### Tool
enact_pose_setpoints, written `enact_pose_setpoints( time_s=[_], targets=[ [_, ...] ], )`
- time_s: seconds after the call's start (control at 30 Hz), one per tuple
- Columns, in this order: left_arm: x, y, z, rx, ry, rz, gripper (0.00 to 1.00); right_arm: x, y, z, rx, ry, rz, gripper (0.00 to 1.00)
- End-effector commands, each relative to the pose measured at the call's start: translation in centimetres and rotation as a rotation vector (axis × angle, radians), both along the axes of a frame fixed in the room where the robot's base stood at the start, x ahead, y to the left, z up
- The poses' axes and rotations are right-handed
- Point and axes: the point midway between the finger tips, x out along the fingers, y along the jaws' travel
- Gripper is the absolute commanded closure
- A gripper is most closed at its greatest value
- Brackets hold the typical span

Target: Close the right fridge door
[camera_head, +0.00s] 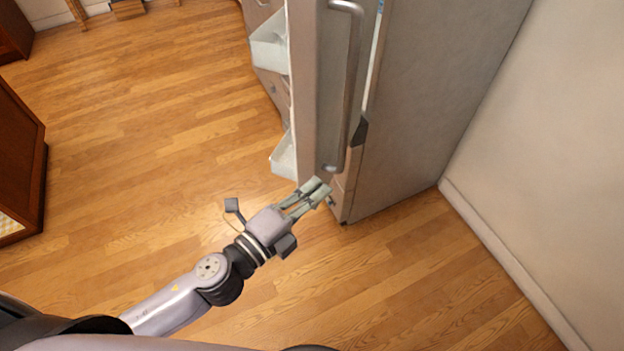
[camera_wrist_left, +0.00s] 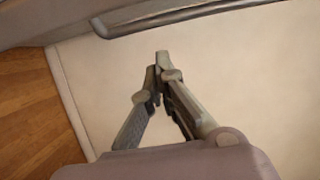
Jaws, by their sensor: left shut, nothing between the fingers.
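The right fridge door (camera_head: 332,75) stands open in the head view, swung out from the grey fridge body (camera_head: 435,95). Its long metal handle (camera_head: 353,85) faces right, and white shelf bins (camera_head: 270,52) show on its inner side at the left. My left gripper (camera_head: 319,188) is shut and empty. Its fingertips are at the door's lower end in the picture, below the handle; I cannot tell whether they touch the door. My right gripper is not in view.
A pale wall (camera_head: 570,150) with a baseboard (camera_head: 510,265) stands right of the fridge. Brown wooden furniture (camera_head: 20,150) is at the left edge. The wood floor (camera_head: 150,130) between it and the door is clear.

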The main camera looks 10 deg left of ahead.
Motion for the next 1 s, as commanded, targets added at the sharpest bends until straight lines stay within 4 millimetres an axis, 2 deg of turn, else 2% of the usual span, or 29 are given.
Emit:
enact_pose_setpoints(
  time_s=[0.03,0.1,0.37,0.5,0.63,1.0],
  targets=[
    [0.9,-0.6,0.6,-0.002,-0.003,0.0,1.0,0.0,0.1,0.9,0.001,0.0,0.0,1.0],
    [2.2,-1.4,0.7,-0.002,-0.003,0.001,1.0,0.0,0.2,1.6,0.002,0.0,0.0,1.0],
    [6.8,-4.5,0.5,-0.003,-0.001,0.001,1.0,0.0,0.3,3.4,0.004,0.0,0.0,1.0],
    [7.2,-2.2,0.0,0.002,0.003,0.001,1.0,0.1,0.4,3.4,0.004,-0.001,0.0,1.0],
    [7.5,-1.1,0.0,-0.001,0.004,0.001,1.0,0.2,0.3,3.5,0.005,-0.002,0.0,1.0],
    [7.6,-0.5,0.0,-0.002,0.004,0.0,1.0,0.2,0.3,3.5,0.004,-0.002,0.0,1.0]
  ],
)
